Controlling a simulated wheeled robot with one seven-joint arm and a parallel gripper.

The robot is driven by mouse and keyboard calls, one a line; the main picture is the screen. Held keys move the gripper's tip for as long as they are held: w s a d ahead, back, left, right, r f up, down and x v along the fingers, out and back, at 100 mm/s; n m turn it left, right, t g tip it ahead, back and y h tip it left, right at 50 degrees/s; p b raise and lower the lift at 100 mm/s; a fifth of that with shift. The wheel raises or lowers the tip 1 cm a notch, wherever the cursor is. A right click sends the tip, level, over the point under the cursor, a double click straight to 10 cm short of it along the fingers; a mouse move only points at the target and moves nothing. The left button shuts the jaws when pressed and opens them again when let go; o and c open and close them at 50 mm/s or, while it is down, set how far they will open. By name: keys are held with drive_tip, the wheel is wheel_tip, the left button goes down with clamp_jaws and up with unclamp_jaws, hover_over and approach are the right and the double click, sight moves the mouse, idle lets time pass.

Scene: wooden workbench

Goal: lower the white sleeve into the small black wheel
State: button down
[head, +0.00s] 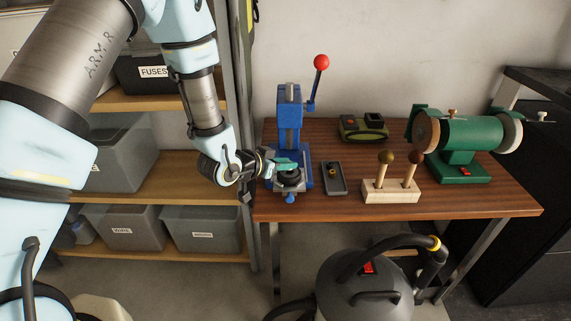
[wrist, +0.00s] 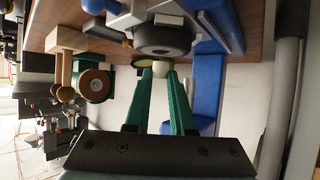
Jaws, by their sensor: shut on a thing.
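My gripper (wrist: 160,74) has long green fingers and is shut on the white sleeve (wrist: 159,69), which shows small between the fingertips in the wrist view. In the head view the gripper (head: 287,163) reaches in from the left at the blue press; the sleeve cannot be made out there. The small black wheel (head: 290,179) lies flat on the press base under the fingers. The wheel also shows in the upside-down wrist view (wrist: 163,40), close beyond the sleeve. The sleeve appears above the wheel; whether they touch, I cannot tell.
The blue press (head: 289,115) has a red-knobbed lever (head: 321,62). To its right are a grey tray (head: 334,178), a wooden block with knobbed pegs (head: 390,192), an olive case (head: 362,128) and a green bench grinder (head: 470,134). A vacuum (head: 365,285) stands in front.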

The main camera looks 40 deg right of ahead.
drive_tip(key=shift+f, duration=0.3)
drive_tip(key=shift+f+b, duration=0.7)
drive_tip(key=shift+b, duration=0.2)
drive_tip(key=shift+r, duration=0.1)
drive_tip(key=c, duration=0.7)
unclamp_jaws()
